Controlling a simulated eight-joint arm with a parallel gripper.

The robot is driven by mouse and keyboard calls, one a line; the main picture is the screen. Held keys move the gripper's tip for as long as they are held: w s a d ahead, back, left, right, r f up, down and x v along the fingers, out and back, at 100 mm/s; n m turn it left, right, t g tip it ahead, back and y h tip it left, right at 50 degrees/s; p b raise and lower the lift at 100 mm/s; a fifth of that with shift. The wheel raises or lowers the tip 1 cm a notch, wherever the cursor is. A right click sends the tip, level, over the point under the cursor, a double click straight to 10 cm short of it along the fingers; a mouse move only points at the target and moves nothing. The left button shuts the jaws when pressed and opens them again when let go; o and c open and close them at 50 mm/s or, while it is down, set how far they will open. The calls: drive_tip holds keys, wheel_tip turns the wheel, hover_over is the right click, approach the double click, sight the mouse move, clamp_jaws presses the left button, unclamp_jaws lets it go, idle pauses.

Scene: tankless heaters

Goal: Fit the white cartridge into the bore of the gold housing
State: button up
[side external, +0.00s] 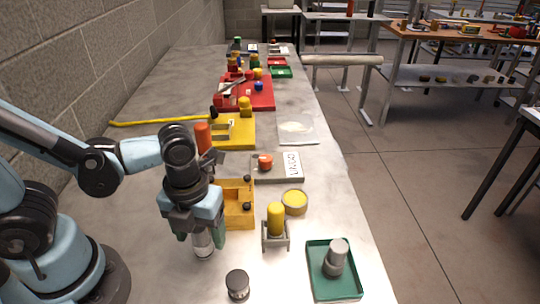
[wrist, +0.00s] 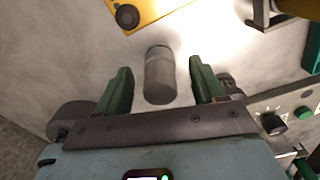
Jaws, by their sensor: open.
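A pale grey-white cylinder, likely the white cartridge (side external: 203,246), stands on the bench below my gripper (side external: 204,236). In the wrist view the cartridge (wrist: 160,76) shows as a grey cylinder with a band around it. It lies between and slightly beyond the green fingertips of my gripper (wrist: 160,80), with a gap on both sides. My gripper is open, pointing down. A gold cylinder, likely the gold housing (side external: 276,217), stands upright in a grey bracket to the right. Its bore cannot be made out. Part of the housing (wrist: 298,6) shows at the wrist view's top right.
A yellow-orange box (side external: 239,207) with black knobs stands just behind my gripper. A round yellow dish (side external: 294,202) is behind the bracket. A green tray (side external: 318,285) holding a grey part is at front right. A dark round knob (side external: 237,284) stands in front.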

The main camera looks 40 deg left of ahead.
drive_tip(key=shift+c, duration=0.3)
drive_tip(key=c, duration=1.1)
drive_tip(key=shift+r, duration=0.2)
wheel_tip(320, 180, up, 9)
drive_tip(key=shift+r, duration=0.1)
drive_tip(key=shift+w+a+r, duration=0.15)
drive_tip(key=shift+w+r, duration=0.1)
drive_tip(key=shift+w, duration=0.2)
drive_tip(key=w+a, duration=0.4)
drive_tip(key=w, duration=0.5)
drive_tip(key=shift+w+f, duration=0.2)
drive_tip(key=shift+f, duration=1.9)
drive_tip(key=shift+w+f, duration=0.15)
drive_tip(key=shift+f, duration=1.95)
